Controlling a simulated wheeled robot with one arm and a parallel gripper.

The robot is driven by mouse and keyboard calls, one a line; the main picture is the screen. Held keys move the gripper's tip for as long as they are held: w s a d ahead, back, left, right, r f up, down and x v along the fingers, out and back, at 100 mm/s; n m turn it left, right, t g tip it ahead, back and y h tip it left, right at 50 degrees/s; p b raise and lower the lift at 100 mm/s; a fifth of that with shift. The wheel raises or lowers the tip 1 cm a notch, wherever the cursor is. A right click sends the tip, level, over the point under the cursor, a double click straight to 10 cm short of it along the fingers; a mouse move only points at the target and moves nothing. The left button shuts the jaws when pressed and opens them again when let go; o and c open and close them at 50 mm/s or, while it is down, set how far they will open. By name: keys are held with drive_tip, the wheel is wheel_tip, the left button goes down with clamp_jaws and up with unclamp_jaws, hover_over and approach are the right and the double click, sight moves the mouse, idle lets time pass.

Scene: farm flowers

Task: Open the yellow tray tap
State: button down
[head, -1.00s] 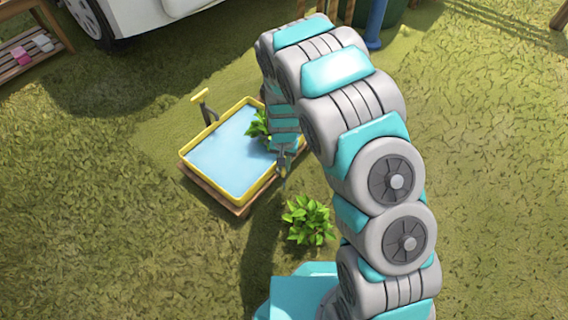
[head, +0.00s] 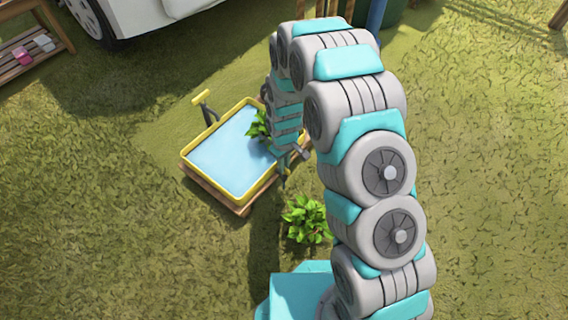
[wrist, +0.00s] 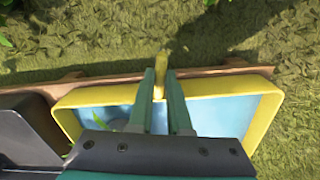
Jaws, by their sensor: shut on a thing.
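The yellow tray (head: 225,192) holds light blue water and sits on a wooden base on the grass; its rim also shows in the wrist view (wrist: 262,110). A small yellow tap (wrist: 160,60) sticks up at the tray's outer edge in the wrist view, between my fingertips. My gripper (wrist: 159,78) is shut on this tap. In the head view my gripper (head: 284,174) is at the tray's near right edge, and the tap cannot be made out there. My fingers hide the tap's lower part.
A yellow-topped handle on a dark post (head: 203,104) stands at the tray's far left side. Leafy plants are at the tray's right side (head: 258,126) and on the grass in front (head: 307,218). A white vehicle (head: 140,18) stands behind.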

drive_tip(key=shift+n, duration=1.1)
drive_tip(key=c, duration=0.9)
unclamp_jaws()
drive_tip(key=shift+o, duration=0.2)
wheel_tip(320, 180, up, 8)
drive_tip(key=shift+f+p, duration=0.1)
drive_tip(key=shift+p, duration=0.45)
